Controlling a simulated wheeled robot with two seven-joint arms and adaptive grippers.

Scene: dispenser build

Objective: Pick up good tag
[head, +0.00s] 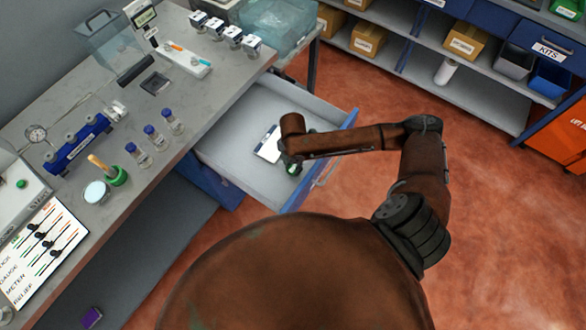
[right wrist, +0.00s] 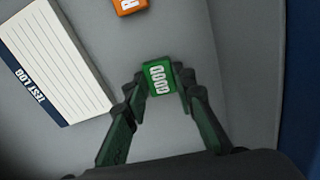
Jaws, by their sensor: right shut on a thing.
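The green good tag (right wrist: 161,76), with white lettering, is in the right wrist view between the fingertips of my right gripper (right wrist: 160,88). The fingers touch it on both sides and are shut on it. In the head view my right gripper (head: 292,166) is inside the open drawer (head: 231,155), near its front side, and mostly hides the tag. I cannot tell whether the tag touches the drawer floor or is just above it. My left gripper is not in view.
A white test log card (right wrist: 57,60) lies in the drawer beside my right gripper. An orange tag (right wrist: 129,5) lies farther off. The drawer walls rise around the gripper.

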